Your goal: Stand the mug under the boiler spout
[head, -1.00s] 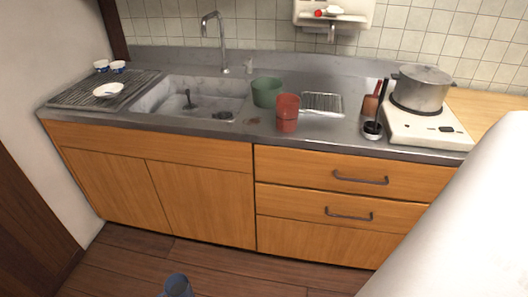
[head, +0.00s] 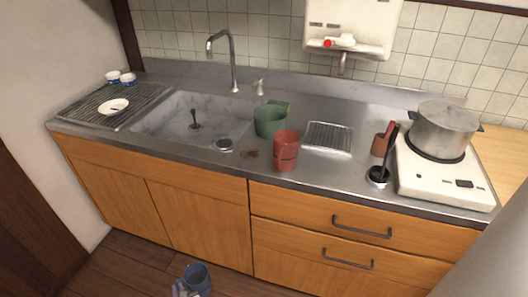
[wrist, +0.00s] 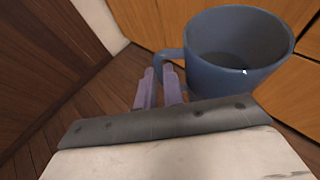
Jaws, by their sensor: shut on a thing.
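The blue mug (head: 198,277) is low at the bottom of the head view, in front of the cabinet and well below the counter top. It looks upright and empty in the wrist view (wrist: 235,60). My gripper (head: 182,290) is shut on the mug's handle, with its two purple fingers (wrist: 160,85) at the handle on the mug's left. The white boiler (head: 352,22) hangs on the tiled wall, and its spout (head: 344,63) points down over the back of the counter, above the wire rack.
A red cup (head: 286,152), a green tub (head: 271,119) and a wire rack (head: 328,137) stand on the steel counter near the spout. A pot (head: 443,130) sits on the white stove (head: 430,185) at right. The sink (head: 180,112) is left.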

